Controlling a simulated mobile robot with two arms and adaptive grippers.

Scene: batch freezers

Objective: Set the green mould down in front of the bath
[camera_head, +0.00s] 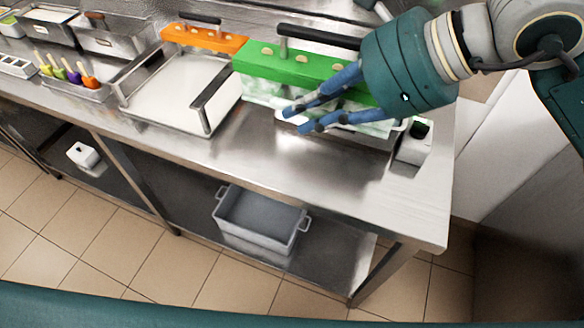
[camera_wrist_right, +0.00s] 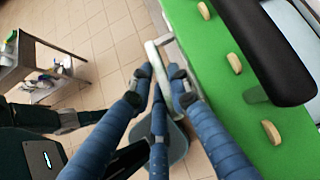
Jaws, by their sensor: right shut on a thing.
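The green mould (camera_head: 290,66) has a flat green top with wooden stick ends, a black handle and a pale body. It is at the right part of the steel counter; I cannot tell whether its underside touches the counter. My right gripper (camera_head: 302,118) is at its near side, shut on a pale bar (camera_wrist_right: 153,62) beside the green top, which fills the right of the wrist view (camera_wrist_right: 215,85). The bath (camera_head: 170,118), a steel tray with white contents and side handles, is left of the mould. My left gripper is not in view.
An orange mould (camera_head: 203,38) stands at the back of the bath. A small white box (camera_head: 414,148) is close right of the green mould. The counter's front strip is clear. A grey tub (camera_head: 262,217) sits on the shelf below.

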